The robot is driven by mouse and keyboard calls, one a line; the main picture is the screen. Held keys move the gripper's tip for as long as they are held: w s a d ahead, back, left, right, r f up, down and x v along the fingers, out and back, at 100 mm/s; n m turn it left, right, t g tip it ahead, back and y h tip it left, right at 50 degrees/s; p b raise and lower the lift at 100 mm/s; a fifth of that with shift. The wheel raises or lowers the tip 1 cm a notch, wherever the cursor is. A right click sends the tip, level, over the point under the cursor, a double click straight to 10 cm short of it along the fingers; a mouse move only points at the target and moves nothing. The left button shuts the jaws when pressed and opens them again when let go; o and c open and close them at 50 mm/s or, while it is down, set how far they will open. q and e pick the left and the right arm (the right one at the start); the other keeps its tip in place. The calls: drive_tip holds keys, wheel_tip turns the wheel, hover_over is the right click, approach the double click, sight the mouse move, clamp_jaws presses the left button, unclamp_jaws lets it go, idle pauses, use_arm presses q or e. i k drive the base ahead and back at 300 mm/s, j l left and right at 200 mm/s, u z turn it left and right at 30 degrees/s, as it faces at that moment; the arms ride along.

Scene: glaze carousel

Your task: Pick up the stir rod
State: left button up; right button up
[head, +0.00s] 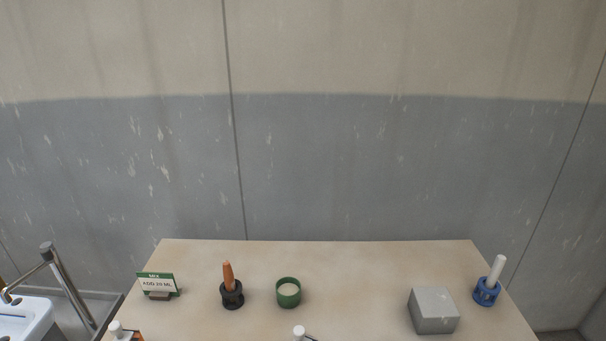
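A white rod (497,267) stands in a blue holder (487,292) at the right end of the table, tilted slightly to the right. A brown, tapered stick (228,273) stands nearly upright in a black holder (232,297) left of the table's middle. I cannot tell for certain from their looks which of the two is the stir rod. The lower ends of both are hidden inside their holders. Neither of my grippers shows in the head view.
A green cup (289,297) with pale contents, a grey block (433,311) and a sign reading "ADD 20 ML" (158,284) stand on the beige table (365,270). White-topped things (299,331) (117,327) are cut off below. A sink (25,318) is at left; a wall stands behind.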

sight(499, 263)
drive_tip(key=z, duration=1.25)
drive_tip(key=i+l, duration=0.2)
drive_tip(key=l, duration=0.15)
drive_tip(key=i+l, duration=0.45)
drive_tip(key=l, duration=0.2)
drive_tip(key=l+u, duration=0.1)
drive_tip(key=u, duration=0.3)
drive_tip(key=i+l+u, duration=0.1)
drive_tip(key=u, duration=0.3)
drive_tip(key=l+u, duration=0.15)
drive_tip(key=u, duration=0.25)
